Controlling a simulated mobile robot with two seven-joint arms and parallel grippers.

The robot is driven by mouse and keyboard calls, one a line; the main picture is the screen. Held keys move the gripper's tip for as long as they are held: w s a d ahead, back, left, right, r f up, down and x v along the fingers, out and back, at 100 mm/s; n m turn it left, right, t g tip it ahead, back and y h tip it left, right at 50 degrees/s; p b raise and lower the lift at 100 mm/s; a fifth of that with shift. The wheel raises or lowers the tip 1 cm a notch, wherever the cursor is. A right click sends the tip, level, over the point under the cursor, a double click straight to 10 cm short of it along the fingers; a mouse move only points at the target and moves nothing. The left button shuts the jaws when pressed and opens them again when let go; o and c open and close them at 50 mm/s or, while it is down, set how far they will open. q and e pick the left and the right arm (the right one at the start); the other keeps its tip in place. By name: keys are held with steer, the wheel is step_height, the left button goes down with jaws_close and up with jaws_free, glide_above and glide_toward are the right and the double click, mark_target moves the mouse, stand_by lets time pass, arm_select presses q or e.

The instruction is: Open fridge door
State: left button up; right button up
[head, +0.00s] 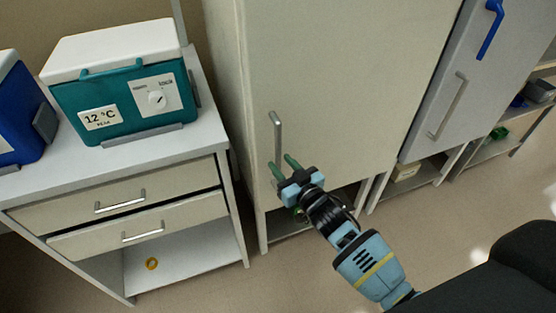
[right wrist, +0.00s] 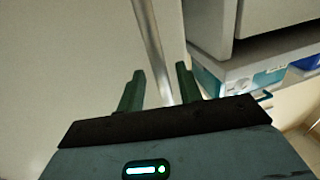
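The fridge door (head: 330,70) is a tall, plain cream panel in the middle of the head view, and it looks closed. Its vertical metal handle (head: 277,135) is near the door's lower left edge. My right gripper (head: 281,163) is at the handle's lower end, its green fingers pointing at the door. In the right wrist view the gripper (right wrist: 158,88) is open, and the handle bar (right wrist: 150,45) runs down between the two separated fingers. Neither finger clearly touches the bar. My left gripper is not in view.
A white drawer unit (head: 195,165) stands to the left, bearing a teal cooler box (head: 120,85) and a blue box (head: 18,110). A grey cabinet (head: 435,85) with a blue lever (head: 490,30) is to the right. Open floor (head: 290,275) lies in front.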

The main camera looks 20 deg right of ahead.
steer(key=shift+x, duration=1.3)
steer(key=shift+c, duration=0.2)
jaws_close()
